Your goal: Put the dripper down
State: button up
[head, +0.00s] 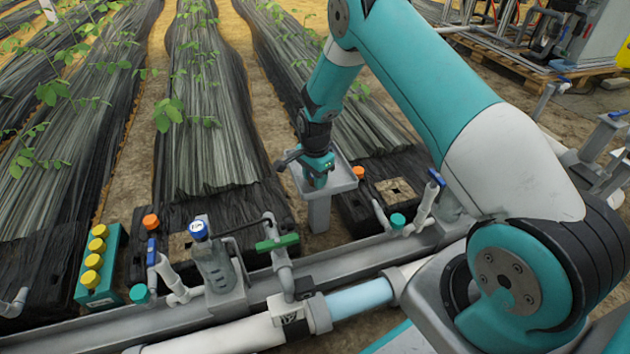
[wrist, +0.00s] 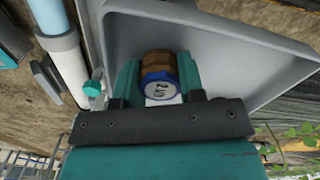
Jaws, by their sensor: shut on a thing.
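My gripper (head: 318,172) is over the grey tray (head: 346,183), which stands on a post between the crop rows. In the wrist view, the two teal fingers of my gripper (wrist: 158,76) are shut on the dripper (wrist: 157,62). The dripper has a brown ribbed body and a blue-rimmed end with a white face marked with a 2. The tray (wrist: 215,38) lies behind it, with its raised walls around the dripper. I cannot tell whether the dripper touches the tray floor. In the head view my gripper hides the dripper.
A teal block with several yellow caps (head: 96,260) stands at the lower left. A grey filter body with a blue cap (head: 199,230) and a green-handled valve (head: 277,243) rise from the pipe channel in front. Orange caps (head: 151,221) flank the tray area.

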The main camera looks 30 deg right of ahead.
jog(key=shift+f, duration=0.15)
jog(key=o, duration=1)
